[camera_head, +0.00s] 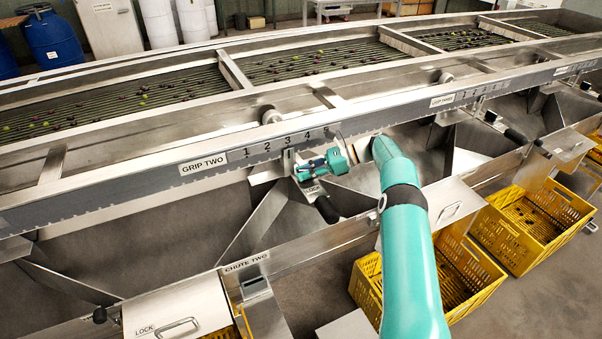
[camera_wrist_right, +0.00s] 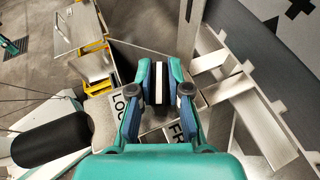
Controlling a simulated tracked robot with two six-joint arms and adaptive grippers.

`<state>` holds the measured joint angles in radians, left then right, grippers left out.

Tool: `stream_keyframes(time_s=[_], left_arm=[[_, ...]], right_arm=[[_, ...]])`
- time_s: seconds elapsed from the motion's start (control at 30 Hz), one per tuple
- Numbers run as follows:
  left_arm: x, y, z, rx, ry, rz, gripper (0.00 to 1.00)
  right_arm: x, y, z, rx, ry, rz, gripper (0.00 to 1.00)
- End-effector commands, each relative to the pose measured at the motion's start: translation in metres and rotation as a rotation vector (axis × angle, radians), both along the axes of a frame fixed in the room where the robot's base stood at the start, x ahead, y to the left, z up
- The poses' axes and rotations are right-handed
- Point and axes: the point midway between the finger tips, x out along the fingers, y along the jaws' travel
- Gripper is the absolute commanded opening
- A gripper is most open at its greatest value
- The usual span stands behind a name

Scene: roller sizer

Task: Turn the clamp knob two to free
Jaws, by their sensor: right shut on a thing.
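My right gripper (camera_head: 306,169) reaches in from the right to the GRIP TWO rail (camera_head: 221,161), just below its numbers 3 and 4. In the right wrist view the gripper (camera_wrist_right: 158,78) has its blue-padded fingers on both sides of a narrow black and white piece (camera_wrist_right: 157,90), which looks like clamp knob two. The fingers hide most of it, so its turn angle cannot be told. A white plate (camera_wrist_right: 182,130) with partly covered lettering, "LO" and "FR", lies behind the fingers. My left gripper is not in view.
A black handle (camera_head: 326,209) sticks out just below the gripper; it is large in the right wrist view (camera_wrist_right: 48,138). Metal chutes and the CHUTE TWO ledge (camera_head: 245,263) lie below. Yellow crates (camera_head: 532,222) stand at the lower right. Small fruits lie on the rollers behind.

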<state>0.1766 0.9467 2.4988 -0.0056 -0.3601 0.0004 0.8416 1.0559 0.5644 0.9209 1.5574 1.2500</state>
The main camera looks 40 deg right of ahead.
Motion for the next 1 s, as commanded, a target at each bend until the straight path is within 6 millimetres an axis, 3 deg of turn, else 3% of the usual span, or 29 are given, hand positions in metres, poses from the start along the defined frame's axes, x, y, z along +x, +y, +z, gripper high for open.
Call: stream_keyframes(time_s=[0.27, 0.3, 0.47, 0.77, 1.0], left_arm=[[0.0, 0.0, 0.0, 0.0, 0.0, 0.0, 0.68], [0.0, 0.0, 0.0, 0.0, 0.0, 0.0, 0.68], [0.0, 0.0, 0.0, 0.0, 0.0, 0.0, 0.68], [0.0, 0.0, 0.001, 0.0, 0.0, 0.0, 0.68], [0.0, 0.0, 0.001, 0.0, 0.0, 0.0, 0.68]], right_arm=[[0.003, -0.002, 0.004, -0.007, -0.013, -0.01, 0.0], [0.003, -0.002, 0.004, -0.007, -0.013, -0.01, 0.18], [0.003, -0.002, 0.004, -0.006, -0.011, -0.009, 0.42], [0.001, -0.002, 0.003, -0.005, -0.006, -0.006, 0.42], [0.003, -0.002, 0.026, -0.007, -0.009, -0.006, 0.42]])
